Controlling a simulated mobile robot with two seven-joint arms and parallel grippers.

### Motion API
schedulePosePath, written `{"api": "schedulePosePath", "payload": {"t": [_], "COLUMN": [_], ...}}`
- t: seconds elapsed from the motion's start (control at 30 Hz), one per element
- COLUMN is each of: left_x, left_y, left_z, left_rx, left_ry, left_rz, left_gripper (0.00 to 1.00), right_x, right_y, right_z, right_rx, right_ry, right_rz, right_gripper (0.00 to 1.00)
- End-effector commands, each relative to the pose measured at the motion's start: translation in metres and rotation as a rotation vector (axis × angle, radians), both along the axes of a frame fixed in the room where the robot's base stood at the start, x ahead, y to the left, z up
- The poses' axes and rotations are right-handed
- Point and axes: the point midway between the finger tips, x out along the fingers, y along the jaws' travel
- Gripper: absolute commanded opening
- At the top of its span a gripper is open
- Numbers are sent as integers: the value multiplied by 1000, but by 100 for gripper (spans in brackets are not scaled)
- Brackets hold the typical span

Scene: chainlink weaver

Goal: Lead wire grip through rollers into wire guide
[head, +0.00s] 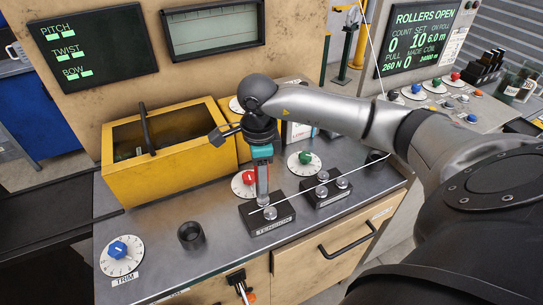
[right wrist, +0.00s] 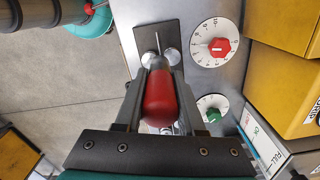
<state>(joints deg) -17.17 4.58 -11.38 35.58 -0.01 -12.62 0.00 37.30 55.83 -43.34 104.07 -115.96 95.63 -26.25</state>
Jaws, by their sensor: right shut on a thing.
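My right gripper (head: 263,200) points down at the front roller block (head: 270,228) on the bench. In the right wrist view its fingers (right wrist: 158,88) are shut on the red wire grip (right wrist: 160,102). The grip's thin metal tip (right wrist: 157,45) points between two round rollers of the block. In the head view the grip is mostly hidden by the fingers. The white wire (head: 385,183) slants across the bench past a second roller block (head: 318,198) to the front block. A short black open cylinder (head: 190,243), perhaps the wire guide, stands left of it. My left gripper is not visible.
A yellow bin (head: 150,185) stands behind on the left. Dials with red (head: 247,178), green (head: 305,158) and blue (head: 118,249) knobs lie on the bench. A right-hand screen (head: 418,32) reads "ROLLERS OPEN". Bare bench lies between the front block and the black cylinder.

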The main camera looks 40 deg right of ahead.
Motion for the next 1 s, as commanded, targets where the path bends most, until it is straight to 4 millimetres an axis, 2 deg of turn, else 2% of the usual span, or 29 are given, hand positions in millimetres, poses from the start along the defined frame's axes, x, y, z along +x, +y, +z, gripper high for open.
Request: {"api": "schedulePosePath", "payload": {"t": [0.43, 1.0], "left_x": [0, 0], "left_y": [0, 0], "left_z": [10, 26], "left_rx": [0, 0], "left_ry": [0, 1], "left_rz": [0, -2], "left_gripper": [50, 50], "right_x": [10, 20], "right_y": [41, 79], "right_z": [1, 27], "right_rx": [2, 0], "right_ry": [-1, -1], "right_rz": [1, 0], "right_gripper": [0, 0]}}
